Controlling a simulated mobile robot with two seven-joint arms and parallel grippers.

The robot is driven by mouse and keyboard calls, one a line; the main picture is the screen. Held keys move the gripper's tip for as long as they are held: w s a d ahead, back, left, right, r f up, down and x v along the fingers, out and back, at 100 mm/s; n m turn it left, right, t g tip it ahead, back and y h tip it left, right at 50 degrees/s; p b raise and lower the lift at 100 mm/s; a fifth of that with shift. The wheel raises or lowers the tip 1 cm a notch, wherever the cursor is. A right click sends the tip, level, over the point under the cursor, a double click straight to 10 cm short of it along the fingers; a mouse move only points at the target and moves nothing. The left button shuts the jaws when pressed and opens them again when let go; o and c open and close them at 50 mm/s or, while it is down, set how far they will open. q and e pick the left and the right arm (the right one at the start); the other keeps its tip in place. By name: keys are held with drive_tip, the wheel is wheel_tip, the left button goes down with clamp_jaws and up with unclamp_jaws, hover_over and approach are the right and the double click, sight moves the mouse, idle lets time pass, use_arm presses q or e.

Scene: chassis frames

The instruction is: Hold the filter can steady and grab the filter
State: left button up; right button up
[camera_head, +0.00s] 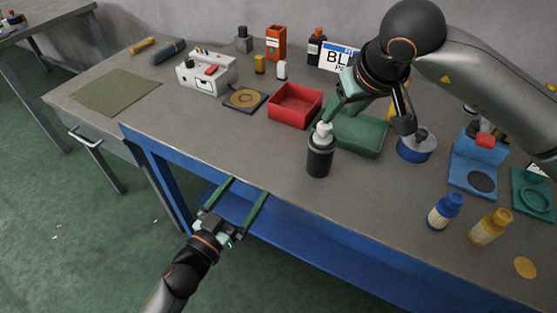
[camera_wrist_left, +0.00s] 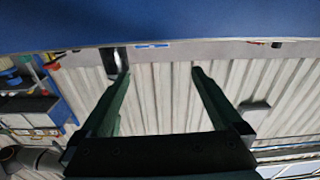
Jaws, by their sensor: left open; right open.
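The dark filter can (camera_head: 320,160) stands upright near the front edge of the grey bench. A white filter (camera_head: 323,130) shows at its top, its lower part hidden inside. My right gripper (camera_head: 327,122) reaches down from the upper right, its green fingers at the filter's top; whether they touch it I cannot tell. My left gripper (camera_head: 250,187) is open and empty, in front of the bench edge, to the left of and nearer than the can. Its two spread fingers also show in the left wrist view (camera_wrist_left: 161,72), with nothing between them.
A red tray (camera_head: 296,104) and a green tray (camera_head: 362,133) stand behind the can. A round blue container (camera_head: 417,146), a blue bottle (camera_head: 445,211) and a yellow bottle (camera_head: 490,227) stand to the right.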

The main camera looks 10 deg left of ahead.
sight(311, 160)
use_arm(q)
drive_tip(key=w+d+r+m+g+h, duration=0.1)
drive_tip(key=d+r+m+g+h, duration=0.1)
drive_tip(key=g, duration=0.1)
drive_tip(key=w+d+r+m+g+h, duration=0.2)
drive_tip(key=d+m+g, duration=0.1)
drive_tip(key=w+d+r+m+g+h, duration=0.1)
drive_tip(key=d+r+m+g, duration=0.1)
drive_tip(key=shift+w+d+m+g+h, duration=0.35)
drive_tip(key=shift+m+g+h, duration=0.05)
drive_tip(key=shift+w+a+f+n+y, duration=0.3)
drive_tip(key=shift+w+a+y, duration=0.1)
drive_tip(key=shift+a+y, duration=0.1)
drive_tip(key=shift+w+d, duration=0.1)
drive_tip(key=shift+w, duration=0.05)
drive_tip(key=x, duration=1.2)
drive_tip(key=shift+f, duration=0.25)
drive_tip(key=c, duration=1.5)
